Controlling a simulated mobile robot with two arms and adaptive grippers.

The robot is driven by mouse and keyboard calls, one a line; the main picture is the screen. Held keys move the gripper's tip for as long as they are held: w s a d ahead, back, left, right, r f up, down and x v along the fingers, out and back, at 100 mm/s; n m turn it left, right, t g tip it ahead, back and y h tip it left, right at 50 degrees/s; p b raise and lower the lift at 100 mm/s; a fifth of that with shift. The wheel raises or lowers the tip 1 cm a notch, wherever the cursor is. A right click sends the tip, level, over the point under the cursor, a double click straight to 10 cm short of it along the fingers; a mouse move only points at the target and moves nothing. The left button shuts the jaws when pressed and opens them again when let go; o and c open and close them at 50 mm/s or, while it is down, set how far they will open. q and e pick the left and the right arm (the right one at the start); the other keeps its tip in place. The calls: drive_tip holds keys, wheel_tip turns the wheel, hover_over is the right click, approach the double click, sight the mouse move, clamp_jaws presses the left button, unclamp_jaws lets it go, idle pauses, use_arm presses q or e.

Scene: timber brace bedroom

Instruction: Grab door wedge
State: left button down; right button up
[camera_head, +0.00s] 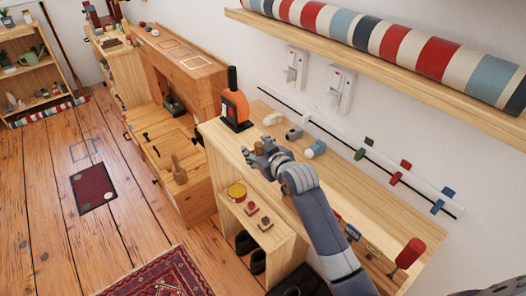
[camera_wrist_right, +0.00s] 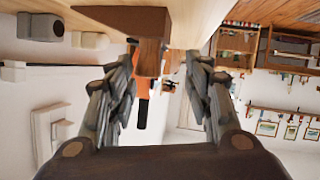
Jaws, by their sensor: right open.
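The door wedge appears to be the small brown wooden piece (camera_head: 258,148) on the light wooden shelf top, partly hidden by my right gripper in the head view. In the right wrist view, the wedge (camera_wrist_right: 149,57) shows a tan wooden face and a dark brown side, near the top between the fingers. My right gripper (camera_head: 262,155) is at the shelf top's front edge by the wedge. Its fingers (camera_wrist_right: 165,70) are spread wide on either side, with the wedge toward the left finger. Contact cannot be told. My left gripper is not in view.
An orange and black upright object (camera_head: 235,106) stands just behind the gripper. Small white and grey pieces (camera_head: 293,133) lie to the right along the wall. A red-handled item (camera_head: 410,252) stands at the near end. A striped roll (camera_head: 400,42) rests on a ledge above.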

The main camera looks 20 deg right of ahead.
drive_tip(key=shift+w+a+f, duration=0.1)
drive_tip(key=shift+w+f, duration=0.05)
drive_tip(key=shift+w, duration=0.2)
drive_tip(key=shift+w+f, duration=0.2)
drive_tip(key=shift+w, duration=0.05)
drive_tip(key=x, duration=0.3)
drive_tip(key=shift+x, duration=1)
drive_tip(key=shift+w+f, duration=0.1)
drive_tip(key=shift+w, duration=0.15)
drive_tip(key=c, duration=1.1)
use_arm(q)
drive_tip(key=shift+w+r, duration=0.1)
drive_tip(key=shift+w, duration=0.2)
use_arm(e)
clamp_jaws()
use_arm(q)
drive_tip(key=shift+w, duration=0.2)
use_arm(e)
drive_tip(key=shift+f, duration=0.1)
